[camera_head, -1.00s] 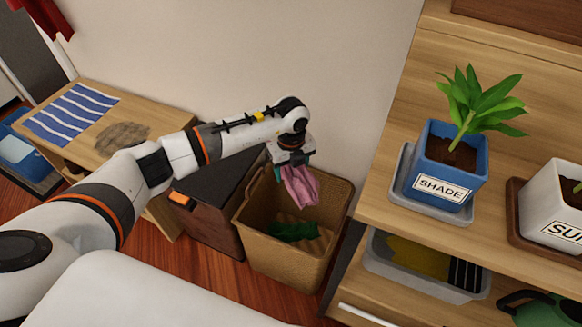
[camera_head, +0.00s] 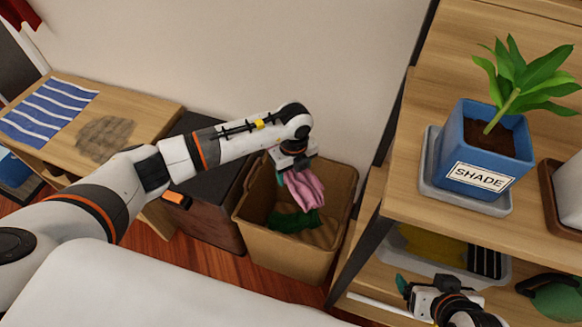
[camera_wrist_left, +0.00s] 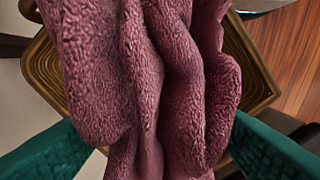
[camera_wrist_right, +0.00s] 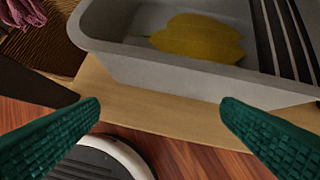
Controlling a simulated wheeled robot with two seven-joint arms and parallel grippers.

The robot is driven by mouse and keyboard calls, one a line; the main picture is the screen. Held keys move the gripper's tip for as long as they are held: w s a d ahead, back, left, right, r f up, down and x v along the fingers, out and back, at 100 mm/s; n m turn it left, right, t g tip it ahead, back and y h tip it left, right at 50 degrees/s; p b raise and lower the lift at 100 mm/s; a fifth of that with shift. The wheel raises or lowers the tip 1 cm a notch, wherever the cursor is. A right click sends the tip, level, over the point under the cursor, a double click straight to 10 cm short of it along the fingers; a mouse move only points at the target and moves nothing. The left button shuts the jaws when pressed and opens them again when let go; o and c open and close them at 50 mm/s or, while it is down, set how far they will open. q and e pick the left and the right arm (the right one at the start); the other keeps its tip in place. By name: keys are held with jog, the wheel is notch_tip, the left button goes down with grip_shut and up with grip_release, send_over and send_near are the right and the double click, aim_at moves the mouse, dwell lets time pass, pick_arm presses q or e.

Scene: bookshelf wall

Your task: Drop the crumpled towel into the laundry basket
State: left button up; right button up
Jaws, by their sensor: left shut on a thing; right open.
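The crumpled towel (camera_head: 304,190) is pink and hangs from my left gripper (camera_head: 288,172), which is shut on it. The towel hangs over the opening of the tan laundry basket (camera_head: 290,258), and its lower end is near a green cloth (camera_head: 294,220) inside; I cannot tell if they touch. In the left wrist view the towel (camera_wrist_left: 150,85) fills the middle, with the basket rim (camera_wrist_left: 250,70) behind it. My right gripper (camera_head: 402,290) is at the lower right by the shelf; in its wrist view its green fingers (camera_wrist_right: 160,118) are spread and empty.
A dark-topped cabinet (camera_head: 205,180) stands left of the basket, beside a wooden bench (camera_head: 150,112) with a striped cloth (camera_head: 48,112). The shelf at right holds a blue SHADE pot (camera_head: 484,150) above a grey tray (camera_wrist_right: 150,60) with a yellow item (camera_wrist_right: 198,38).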

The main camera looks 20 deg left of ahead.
jog(key=shift+w+a, duration=0.1)
jog(key=shift+w, duration=0.05)
pick_arm(q)
jog(key=o, duration=1.1)
jog(key=shift+c, duration=0.2)
pick_arm(e)
jog(key=shift+r, duration=0.1)
pick_arm(q)
notch_tip(320, 180, up, 7)
jog(key=shift+f+p, duration=0.1)
jog(key=shift+p, duration=0.85)
notch_tip(320, 180, up, 5)
jog(key=shift+r+p, duration=0.1)
jog(key=shift+p, duration=0.35)
pick_arm(e)
jog(key=s+g, duration=0.1)
jog(key=s, duration=0.1)
jog(key=s+d+g, duration=0.1)
jog(key=s+g, duration=0.1)
jog(key=s, duration=0.1)
jog(key=shift+s+d+r+h, duration=0.1)
jog(key=shift+s+d+h, duration=0.2)
jog(key=shift+d+h, duration=0.1)
